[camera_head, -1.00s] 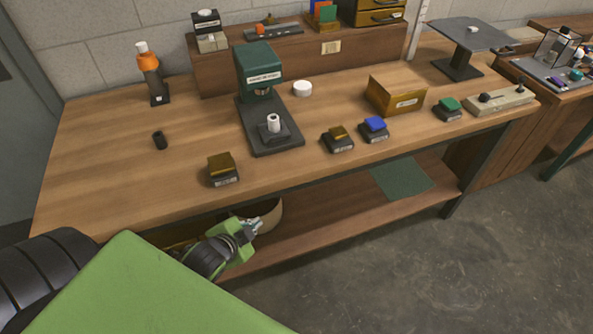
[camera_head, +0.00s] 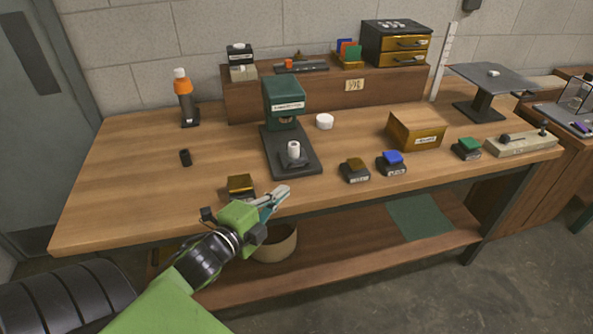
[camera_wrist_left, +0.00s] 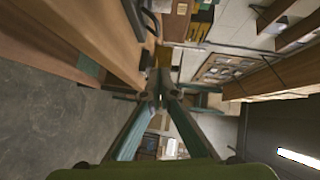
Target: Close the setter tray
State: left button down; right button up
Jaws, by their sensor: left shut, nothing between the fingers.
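The green setter (camera_head: 284,95) stands upright near the middle of the wooden bench. Its dark tray (camera_head: 303,166) reaches forward from under the head, with a small white cylinder (camera_head: 293,150) standing on a dark block on it. I cannot tell how far the tray is drawn out. My left gripper (camera_head: 280,193) is at the bench's front edge, in front and a little left of the tray, apart from it. It is shut and empty. In the left wrist view its fingers (camera_wrist_left: 156,94) meet. My right gripper is not in view.
A block with a gold top (camera_head: 241,186) sits just behind my left gripper. Dark-based blocks with a brown top (camera_head: 354,168) and a blue top (camera_head: 392,159) stand right of the tray.

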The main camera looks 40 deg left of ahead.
pick_arm(q)
send_near(308, 162)
jog(key=shift+w+d+r+p, duration=0.25)
jog(key=shift+w+d+p, duration=0.15)
jog(key=shift+w+d, duration=0.55)
jog(key=shift+w+a+f, duration=0.25)
jog(key=shift+w+a, duration=0.25)
jog(key=shift+w+a+f, duration=0.25)
jog(key=shift+w+a, duration=0.3)
jog(key=shift+w+a+f, duration=0.1)
jog(key=shift+w+a, duration=0.2)
jog(key=shift+a, duration=0.05)
jog(key=w+a, duration=0.2)
jog(key=a, duration=0.1)
jog(key=shift+w, duration=0.35)
jog(key=shift+s, duration=0.1)
